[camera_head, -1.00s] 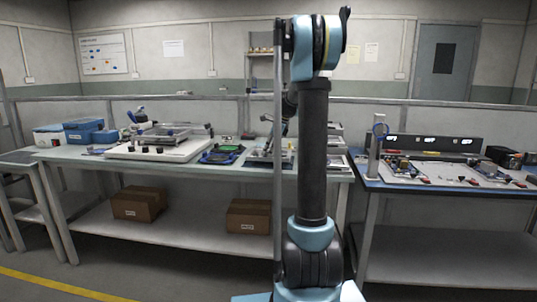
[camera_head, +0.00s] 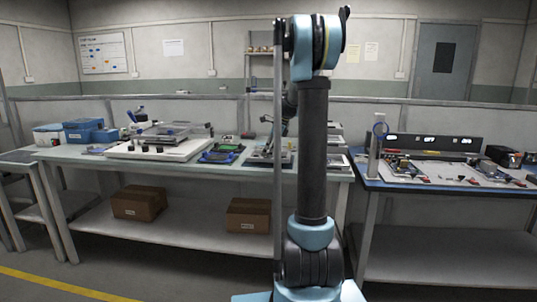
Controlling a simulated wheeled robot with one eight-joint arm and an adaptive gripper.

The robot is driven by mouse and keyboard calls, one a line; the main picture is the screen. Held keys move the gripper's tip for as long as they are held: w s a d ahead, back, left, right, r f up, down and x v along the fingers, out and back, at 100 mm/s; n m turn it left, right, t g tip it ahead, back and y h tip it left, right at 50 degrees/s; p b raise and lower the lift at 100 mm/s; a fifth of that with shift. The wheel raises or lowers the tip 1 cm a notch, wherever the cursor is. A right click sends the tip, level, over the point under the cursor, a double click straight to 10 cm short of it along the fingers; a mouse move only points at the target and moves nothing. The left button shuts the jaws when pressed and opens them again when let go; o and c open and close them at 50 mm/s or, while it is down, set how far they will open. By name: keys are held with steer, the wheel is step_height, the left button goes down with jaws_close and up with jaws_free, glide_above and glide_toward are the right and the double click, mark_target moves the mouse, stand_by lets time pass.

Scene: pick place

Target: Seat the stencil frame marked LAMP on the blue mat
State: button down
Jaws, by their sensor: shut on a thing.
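My gripper (camera_head: 277,146) hangs low over the back bench, right of its middle, partly hidden behind my own arm. It is small and dark at this distance. It is shut on a flat greyish frame (camera_head: 262,156), which I take for the stencil frame. No LAMP marking can be read. A blue mat or tray (camera_head: 207,157) lies on the bench just left of it, with a green board-like piece (camera_head: 230,148) at its back. I cannot tell whether the frame touches the bench.
A white board with a frame-like fixture (camera_head: 130,153) stands left on the bench (camera_head: 95,165). Blue bins (camera_head: 82,131) are at its far left. More flat items lie right of my arm. A second, blue-edged bench (camera_head: 450,187) holds parts and lit displays.

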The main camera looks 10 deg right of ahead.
steer(key=shift+f, duration=0.35)
stand_by(0.7)
steer(key=c, duration=1.5)
jaws_free()
steer(key=c, duration=0.4)
steer(key=shift+r, duration=0.1)
steer(key=shift+r, duration=3.4)
